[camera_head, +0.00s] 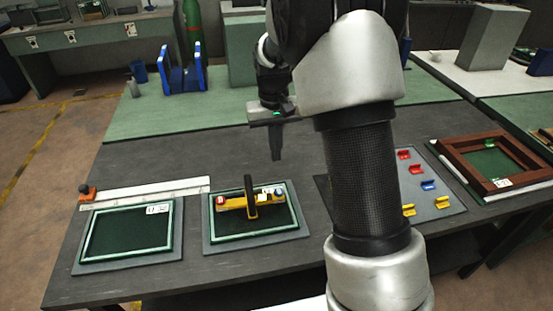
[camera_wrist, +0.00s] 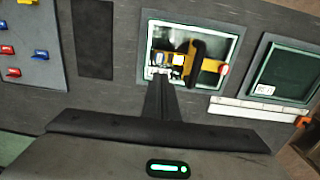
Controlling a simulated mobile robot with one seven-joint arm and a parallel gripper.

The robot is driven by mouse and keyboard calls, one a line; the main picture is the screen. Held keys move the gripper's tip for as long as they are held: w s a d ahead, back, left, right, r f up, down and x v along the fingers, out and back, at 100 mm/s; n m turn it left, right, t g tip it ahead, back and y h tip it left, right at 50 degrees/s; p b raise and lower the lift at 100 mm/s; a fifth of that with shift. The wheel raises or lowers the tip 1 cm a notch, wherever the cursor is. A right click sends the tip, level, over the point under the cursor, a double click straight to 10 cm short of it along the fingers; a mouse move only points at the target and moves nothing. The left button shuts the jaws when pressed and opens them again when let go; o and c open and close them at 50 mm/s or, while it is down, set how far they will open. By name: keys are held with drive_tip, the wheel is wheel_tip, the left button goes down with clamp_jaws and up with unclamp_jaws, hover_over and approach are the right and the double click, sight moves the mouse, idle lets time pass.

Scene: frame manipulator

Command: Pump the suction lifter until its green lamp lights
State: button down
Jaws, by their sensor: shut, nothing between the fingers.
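The suction lifter (camera_head: 238,203) is a yellow bar with an upright black handle, lying across a green-framed panel (camera_head: 290,223) on the dark table. A red part shows at its left end. In the wrist view the lifter (camera_wrist: 207,66) lies beyond my fingers, with a red knob (camera_wrist: 224,69) at its right end. I cannot make out a lit green lamp on it. My gripper (camera_head: 277,156) is shut and empty, pointing down above and behind the lifter, apart from it. In the wrist view its fingers (camera_wrist: 160,82) overlap the panel's near edge.
An empty green-framed panel (camera_head: 110,250) lies at left, with a pale strip (camera_head: 150,190) and an orange block (camera_head: 87,194) behind it. At right are a board with coloured clips (camera_head: 452,188) and a wooden frame (camera_head: 450,153). Blue stands (camera_head: 185,78) are at the back.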

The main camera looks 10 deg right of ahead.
sight(279, 191)
idle(0.5)
drive_tip(key=m+b, duration=0.3)
drive_tip(key=m, duration=0.3)
drive_tip(key=d+r+m+b, duration=0.1)
drive_tip(key=m+b, duration=0.1)
drive_tip(key=m, duration=0.4)
drive_tip(key=s+r+m+b, duration=0.1)
drive_tip(key=m+b, duration=0.2)
drive_tip(key=m, duration=0.3)
drive_tip(key=shift+d+y+b, duration=0.25)
drive_tip(key=shift+y+b, duration=0.1)
drive_tip(key=shift+y, duration=0.05)
drive_tip(key=f, duration=0.4)
drive_tip(key=f+b, duration=0.1)
drive_tip(key=f, duration=0.9)
drive_tip(key=shift+a+f, duration=0.1)
drive_tip(key=shift+a, duration=0.2)
